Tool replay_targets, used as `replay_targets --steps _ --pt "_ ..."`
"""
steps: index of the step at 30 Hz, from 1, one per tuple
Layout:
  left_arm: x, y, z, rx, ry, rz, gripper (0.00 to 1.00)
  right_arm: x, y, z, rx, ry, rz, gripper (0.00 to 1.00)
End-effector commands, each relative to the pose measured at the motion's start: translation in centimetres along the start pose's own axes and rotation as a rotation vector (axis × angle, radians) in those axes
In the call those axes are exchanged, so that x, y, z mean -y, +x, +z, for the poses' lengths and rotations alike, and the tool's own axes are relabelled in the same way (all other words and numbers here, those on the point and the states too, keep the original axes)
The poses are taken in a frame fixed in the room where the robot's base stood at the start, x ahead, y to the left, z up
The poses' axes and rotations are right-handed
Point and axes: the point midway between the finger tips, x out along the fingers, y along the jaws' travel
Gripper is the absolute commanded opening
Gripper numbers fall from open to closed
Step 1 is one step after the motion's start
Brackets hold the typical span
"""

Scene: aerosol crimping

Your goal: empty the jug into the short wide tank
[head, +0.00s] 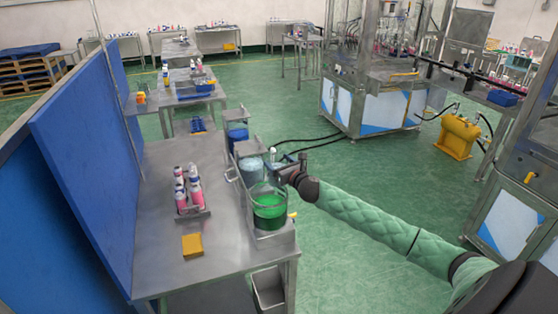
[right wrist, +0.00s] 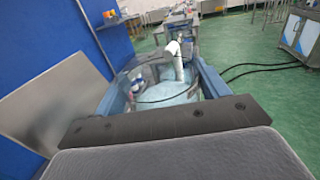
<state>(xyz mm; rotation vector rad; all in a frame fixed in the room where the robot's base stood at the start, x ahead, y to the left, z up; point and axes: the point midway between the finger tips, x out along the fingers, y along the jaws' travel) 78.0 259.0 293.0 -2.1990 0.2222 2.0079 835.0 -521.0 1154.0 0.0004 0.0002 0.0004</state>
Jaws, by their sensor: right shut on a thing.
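My right gripper (head: 283,165) comes in from the right at the table's right edge. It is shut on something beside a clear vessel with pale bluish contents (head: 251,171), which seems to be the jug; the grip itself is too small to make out. In the right wrist view a clear vessel with pale liquid (right wrist: 168,95) lies just beyond my gripper. A wide, round, clear tank with green liquid (head: 270,208) stands nearer, at the table's front right. A container with blue contents (head: 237,134) stands farther back. My left gripper is not in view.
A rack of white, red and pink cans (head: 187,190) and a yellow block (head: 192,244) are on the steel table (head: 160,195). A tall blue panel (head: 85,170) borders its left side.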

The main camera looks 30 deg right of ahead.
Motion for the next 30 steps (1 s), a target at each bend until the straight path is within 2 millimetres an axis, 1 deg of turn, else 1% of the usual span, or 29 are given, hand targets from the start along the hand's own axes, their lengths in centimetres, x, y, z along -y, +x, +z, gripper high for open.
replay_targets --steps 5,11,16,17,30 --pt "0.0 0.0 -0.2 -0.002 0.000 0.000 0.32 0.1 0.0 -0.8 0.000 0.001 -0.001 0.39" --pt "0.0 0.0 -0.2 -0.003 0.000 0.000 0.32 0.7 0.1 0.1 0.013 -0.218 -0.001 0.39" --pt "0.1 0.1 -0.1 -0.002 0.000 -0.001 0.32 1.0 0.1 0.2 0.029 -0.526 -0.001 0.39" --pt "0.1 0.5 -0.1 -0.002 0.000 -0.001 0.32 0.9 0.1 -0.1 0.029 -0.524 -0.001 0.39" --pt "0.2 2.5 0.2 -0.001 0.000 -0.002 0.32 0.9 0.1 -0.3 0.038 -0.664 -0.001 0.39"
